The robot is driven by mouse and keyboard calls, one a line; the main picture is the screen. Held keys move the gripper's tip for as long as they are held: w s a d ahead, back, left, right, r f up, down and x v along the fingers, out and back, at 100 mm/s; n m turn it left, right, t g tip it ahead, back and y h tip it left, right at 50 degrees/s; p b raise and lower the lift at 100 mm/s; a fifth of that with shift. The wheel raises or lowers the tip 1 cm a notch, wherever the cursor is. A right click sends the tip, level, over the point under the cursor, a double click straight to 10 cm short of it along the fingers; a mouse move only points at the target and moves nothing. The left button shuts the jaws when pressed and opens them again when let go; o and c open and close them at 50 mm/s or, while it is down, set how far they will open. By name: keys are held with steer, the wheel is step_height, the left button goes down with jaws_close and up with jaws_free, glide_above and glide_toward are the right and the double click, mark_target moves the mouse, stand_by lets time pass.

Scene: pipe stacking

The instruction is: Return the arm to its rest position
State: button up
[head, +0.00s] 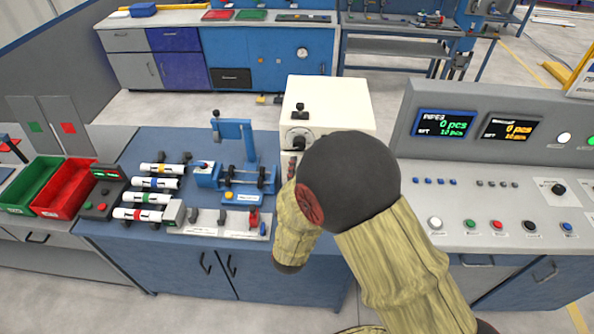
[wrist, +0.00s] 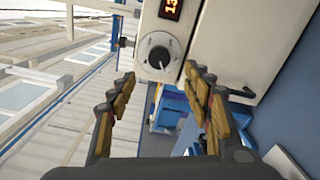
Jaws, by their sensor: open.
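My gripper (wrist: 158,76) is open in the wrist view, its two jointed fingers spread apart with nothing between them. It faces a white machine (wrist: 232,40) with a round dial (wrist: 159,58) and a small orange-lit display (wrist: 171,8). The dial shows beyond and between the fingertips; I cannot tell the exact gap. In the head view my arm (head: 400,260), with tan covers and a black joint, rises from the lower right in front of the white machine (head: 335,98). The gripper itself is not clearly visible there, mostly hidden behind the arm.
A grey control console (head: 500,200) stands close on the right. Open floor (head: 160,108) lies behind the bench.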

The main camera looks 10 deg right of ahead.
stand_by(0.3)
steer(key=s+a+f+m+g+y, duration=0.2)
steer(key=f+m+g, duration=0.1)
steer(key=f, duration=0.3)
steer(key=s+a+f+m+g+y, duration=0.1)
steer(key=a+f+m+g+y, duration=0.15)
steer(key=f, duration=0.45)
steer(key=s+a+m+g+y, duration=0.3)
steer(key=s+a+m+g, duration=0.25)
steer(key=s, duration=0.35)
steer(key=s+d+r+m+g+b, duration=0.1)
steer(key=s+d+r+m+g, duration=0.4)
steer(key=s+r, duration=0.8)
steer(key=s+d+r+m+t+h+b, duration=0.1)
steer(key=s+d+r+t, duration=0.3)
steer(key=d+r, duration=0.4)
step_height(320, 180, up, 4)
steer(key=shift+s+d+r+m+h, duration=0.2)
steer(key=shift+s+d+m+h, duration=0.1)
steer(key=shift+s+h, duration=0.2)
